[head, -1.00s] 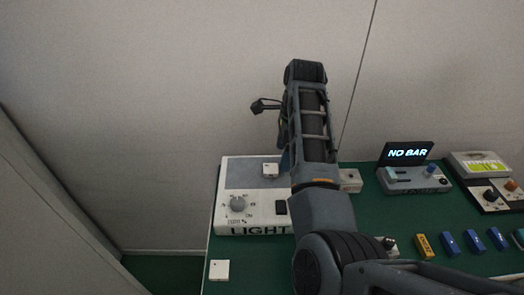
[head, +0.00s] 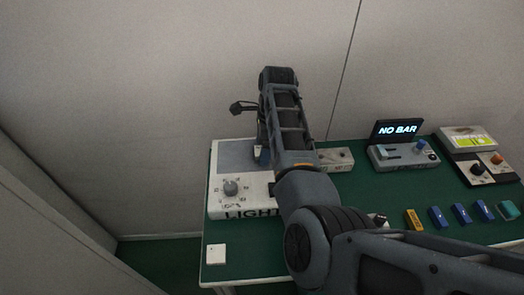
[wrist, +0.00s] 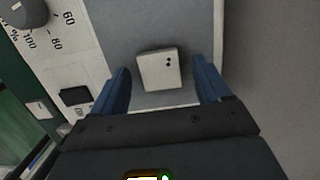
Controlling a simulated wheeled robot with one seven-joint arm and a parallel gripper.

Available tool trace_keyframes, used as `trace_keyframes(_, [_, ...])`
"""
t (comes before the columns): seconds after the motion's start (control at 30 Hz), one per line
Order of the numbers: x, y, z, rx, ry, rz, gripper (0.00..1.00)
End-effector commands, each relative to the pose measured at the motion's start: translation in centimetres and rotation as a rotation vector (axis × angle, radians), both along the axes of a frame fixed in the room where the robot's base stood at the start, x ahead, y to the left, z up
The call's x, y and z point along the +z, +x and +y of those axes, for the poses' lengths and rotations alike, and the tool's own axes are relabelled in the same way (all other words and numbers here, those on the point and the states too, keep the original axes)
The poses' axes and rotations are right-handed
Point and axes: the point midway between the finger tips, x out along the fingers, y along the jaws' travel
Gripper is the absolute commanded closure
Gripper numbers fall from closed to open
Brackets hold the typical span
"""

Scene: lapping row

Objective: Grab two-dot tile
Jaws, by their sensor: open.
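The two-dot tile (wrist: 156,72) is a small white square with two dark dots near one edge. It lies on the grey pad (wrist: 190,30) of the white LIGHT box, which also shows in the head view (head: 232,154). My gripper (wrist: 163,82) is open, with a blue finger on each side of the tile and gaps between. I cannot tell how high the fingertips are above the pad. In the head view my gripper (head: 263,157) is over the pad's right part, and the arm largely hides the tile.
Another white tile (head: 216,254) lies on the green table at the front left. The LIGHT box has a knob (head: 230,187). To the right stand a NO BAR display (head: 397,130), a control box (head: 405,158) and several coloured blocks. A wall stands close behind.

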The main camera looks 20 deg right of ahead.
Motion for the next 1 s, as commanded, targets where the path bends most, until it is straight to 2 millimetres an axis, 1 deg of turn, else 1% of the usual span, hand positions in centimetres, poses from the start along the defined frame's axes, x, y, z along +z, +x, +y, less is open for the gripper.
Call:
trace_keyframes(0.13, [0.01, 0.01, -0.01, 0.0, 0.0, 0.0, 0.23])
trace_keyframes(0.17, [0.01, 0.0, -0.02, 0.0, 0.0, 0.0, 0.25])
trace_keyframes(0.8, [0.07, 0.03, -0.01, 0.0, 0.0, -0.001, 0.86])
trace_keyframes(1.0, [0.09, 0.03, -0.01, 0.0, 0.0, -0.001, 0.86])
